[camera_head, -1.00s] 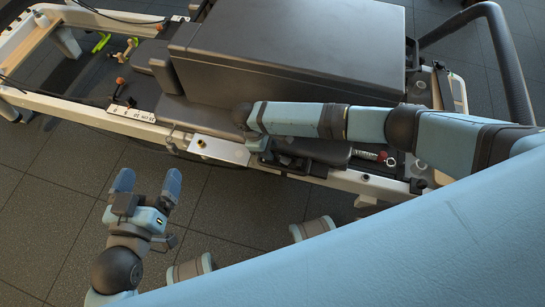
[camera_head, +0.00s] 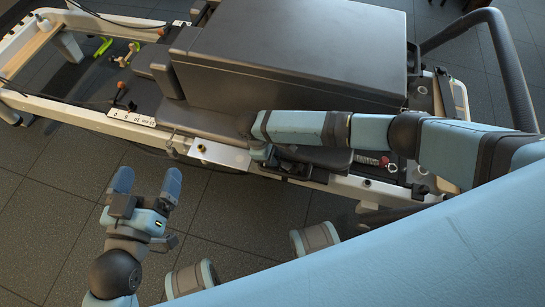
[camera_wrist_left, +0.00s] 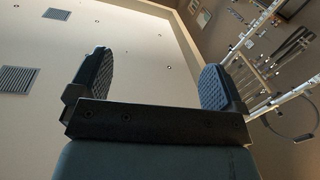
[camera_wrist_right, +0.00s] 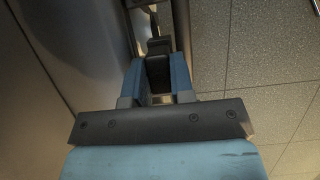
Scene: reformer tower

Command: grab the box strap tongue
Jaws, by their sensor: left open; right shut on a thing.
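A large dark grey box (camera_head: 290,50) sits on the reformer in the head view. My right gripper (camera_head: 262,152) is low beside the box's near side, at the reformer's near rail, partly hidden by its own arm. In the right wrist view my right gripper (camera_wrist_right: 157,80) has its blue fingers shut on a dark strap tongue (camera_wrist_right: 158,70). A dark part continues above it, along the box's side. My left gripper (camera_head: 146,185) is open and empty over the floor, left of the rail. In the left wrist view its fingers (camera_wrist_left: 155,80) are wide apart with nothing between.
The reformer's pale near rail (camera_head: 75,112) runs along the machine. A dark curved bar (camera_head: 510,65) rises at the right. Tiled floor (camera_head: 235,210) is open between my left gripper and the machine.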

